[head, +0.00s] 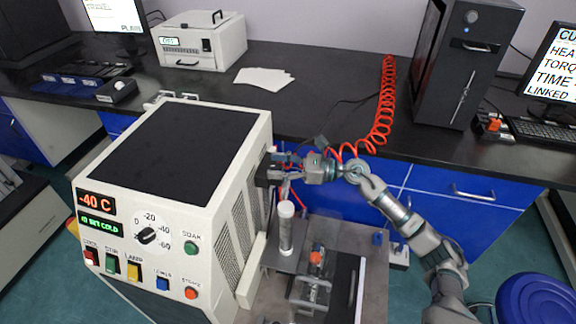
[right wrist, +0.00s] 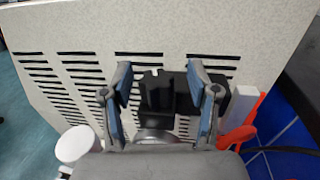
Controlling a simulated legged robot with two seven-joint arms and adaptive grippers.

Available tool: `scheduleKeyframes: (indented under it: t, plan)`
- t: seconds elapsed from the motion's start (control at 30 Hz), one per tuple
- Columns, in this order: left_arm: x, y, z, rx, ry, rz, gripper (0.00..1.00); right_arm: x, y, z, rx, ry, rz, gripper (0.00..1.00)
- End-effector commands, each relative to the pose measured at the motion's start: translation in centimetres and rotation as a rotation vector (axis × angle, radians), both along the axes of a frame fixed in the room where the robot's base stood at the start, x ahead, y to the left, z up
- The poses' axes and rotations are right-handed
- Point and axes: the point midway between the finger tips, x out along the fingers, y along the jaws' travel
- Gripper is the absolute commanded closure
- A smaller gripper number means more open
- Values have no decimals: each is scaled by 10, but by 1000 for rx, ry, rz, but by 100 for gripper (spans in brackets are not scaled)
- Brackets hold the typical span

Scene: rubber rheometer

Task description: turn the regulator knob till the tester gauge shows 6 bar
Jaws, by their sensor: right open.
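My right gripper (head: 276,170) reaches in from the right, beside the vented side wall of the cream tester cabinet (head: 232,150). In the right wrist view the gripper (right wrist: 162,100) is open, its two blue-padded fingers on either side of a black block (right wrist: 183,92) near the slotted wall. A silvery rounded part (right wrist: 158,136) shows between the finger bases, partly hidden by the gripper body. I cannot tell which of these is the regulator knob, or whether the fingers touch anything. No bar reading on a gauge can be made out. My left gripper is not in view.
A white-topped post (head: 286,232) stands close below the right gripper. A red coiled hose (head: 385,105) runs down from the black bench behind my arm. The cabinet's front carries a -40 C display (head: 96,201), a dial and several buttons. A black computer tower (head: 463,65) stands at the back right.

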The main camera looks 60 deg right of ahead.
Motion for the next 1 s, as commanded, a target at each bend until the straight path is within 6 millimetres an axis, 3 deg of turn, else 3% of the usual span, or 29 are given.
scheduleKeyframes:
  t: [0.5,0.7,1.0]
  plan:
    - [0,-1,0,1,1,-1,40,-89,-44,-4,5,0,-4,40]
    - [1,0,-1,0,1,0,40,-104,-51,-4,4,1,-3,40]
    - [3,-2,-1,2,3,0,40,-105,-52,-3,3,0,-2,40]
